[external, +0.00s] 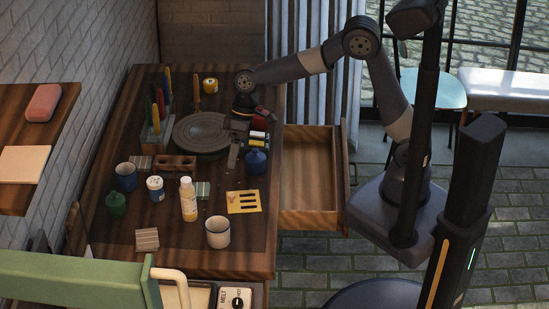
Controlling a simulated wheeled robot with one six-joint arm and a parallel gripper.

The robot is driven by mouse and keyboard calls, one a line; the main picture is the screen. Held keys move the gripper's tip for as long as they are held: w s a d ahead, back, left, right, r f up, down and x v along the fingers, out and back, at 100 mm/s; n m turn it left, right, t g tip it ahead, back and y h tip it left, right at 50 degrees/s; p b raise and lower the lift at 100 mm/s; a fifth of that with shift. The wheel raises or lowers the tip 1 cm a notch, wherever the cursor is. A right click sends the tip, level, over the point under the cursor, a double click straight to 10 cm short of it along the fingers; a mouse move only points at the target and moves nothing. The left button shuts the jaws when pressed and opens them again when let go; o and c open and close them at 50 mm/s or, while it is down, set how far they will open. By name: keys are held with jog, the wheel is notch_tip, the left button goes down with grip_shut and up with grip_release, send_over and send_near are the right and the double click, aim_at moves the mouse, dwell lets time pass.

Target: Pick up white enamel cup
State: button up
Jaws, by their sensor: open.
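A white enamel cup (217,232) stands upright near the right front of the wooden table, with its open top facing up. My gripper (233,157) is over the table beside the round grey turntable (200,136), well behind the cup and apart from it. Its jaws are open. I cannot tell whether anything lies between them. A blue cup (126,177) stands on the table's left side.
A dark blue pot (256,162) stands close to my gripper. A drawer (310,178) is pulled open on the table's right side. The table around the white cup is mostly clear.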

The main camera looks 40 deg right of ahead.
aim_at(208, 233)
dwell(0.3)
jog(key=shift+c, duration=1)
jog(key=shift+f, duration=0.1)
jog(key=s+a+f+m+t+y+b, duration=0.15)
jog(key=f+m+y+b, duration=0.25)
jog(key=f+m+b, duration=0.75)
jog(key=s+a+f+m+t+y+b, duration=0.2)
jog(key=f+m+y+b, duration=0.45)
jog(key=m, duration=1.05)
jog(key=a+f+h, duration=0.1)
jog(key=a, duration=0.1)
jog(key=a+f+h+b, duration=0.1)
jog(key=a, duration=0.2)
jog(key=w+a+h+b, duration=0.1)
jog(key=a, duration=0.2)
jog(key=shift+f, duration=0.4)
